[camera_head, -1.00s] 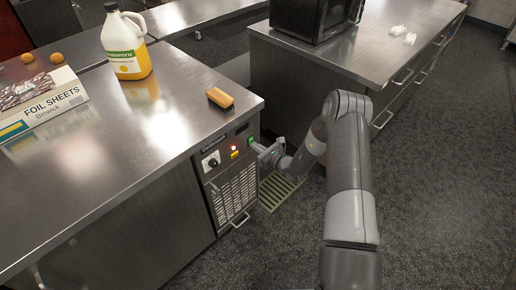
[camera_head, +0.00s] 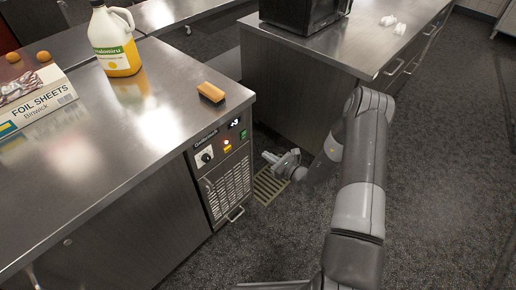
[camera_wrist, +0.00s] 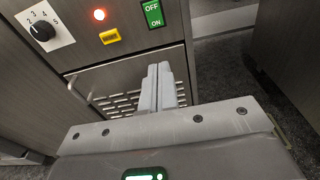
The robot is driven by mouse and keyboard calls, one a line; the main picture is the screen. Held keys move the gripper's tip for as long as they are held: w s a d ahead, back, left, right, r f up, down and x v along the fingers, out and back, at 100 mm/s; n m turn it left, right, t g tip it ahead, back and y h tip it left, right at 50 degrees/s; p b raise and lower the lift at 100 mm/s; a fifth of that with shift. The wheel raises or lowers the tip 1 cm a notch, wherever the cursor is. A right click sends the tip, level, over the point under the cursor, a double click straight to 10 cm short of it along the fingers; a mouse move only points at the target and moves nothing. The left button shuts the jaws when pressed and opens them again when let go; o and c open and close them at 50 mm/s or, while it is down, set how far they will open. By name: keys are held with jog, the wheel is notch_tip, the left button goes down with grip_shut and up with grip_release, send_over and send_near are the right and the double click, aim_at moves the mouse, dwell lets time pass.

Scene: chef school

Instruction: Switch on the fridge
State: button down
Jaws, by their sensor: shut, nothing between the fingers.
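The fridge (camera_head: 222,172) is built into the end of the steel counter. Its panel has a round black knob (camera_head: 206,156), a glowing orange-red lamp (camera_head: 227,143), a small yellow part (camera_head: 227,149) and a lit display (camera_head: 234,122) whose digits are too small to read surely. A green switch (camera_head: 243,134) is at the panel's right edge; in the wrist view the switch (camera_wrist: 153,13) is marked OFF above and ON below. My gripper (camera_head: 268,157) is to the right of the panel, apart from it. In the wrist view my gripper (camera_wrist: 158,82) has its fingers together and empty, below the switch.
A sponge-like brown block (camera_head: 211,92), a juice jug (camera_head: 117,42) and a foil sheets box (camera_head: 38,100) stand on the counter (camera_head: 140,130). A floor grate (camera_head: 268,186) lies beside the fridge. Another counter (camera_head: 300,85) with a black appliance (camera_head: 300,12) stands behind. Floor at right is clear.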

jog(key=shift+f+v, duration=0.15)
jog(key=shift+v, duration=0.65)
jog(key=shift+f+v, duration=0.2)
jog(key=shift+v, duration=0.55)
jog(key=s+a+r+n+g, duration=0.2)
jog(key=s+r+n+g, duration=0.25)
jog(key=r, duration=0.35)
jog(key=s+a+r+n+g, duration=0.25)
jog(key=r+n, duration=0.35)
jog(key=r, duration=0.3)
jog(key=s+a+r+n+g, duration=0.2)
jog(key=s+r+n+g, duration=0.25)
jog(key=r, duration=0.35)
jog(key=s+d+r+n+t+h, duration=0.2)
jog(key=s+d+r+n+h, duration=0.4)
jog(key=s+r, duration=0.3)
jog(key=s+d+r+n+t+h, duration=0.3)
jog(key=s+d+r+n+h, duration=0.3)
jog(key=s+r, duration=0.3)
jog(key=s, duration=0.3)
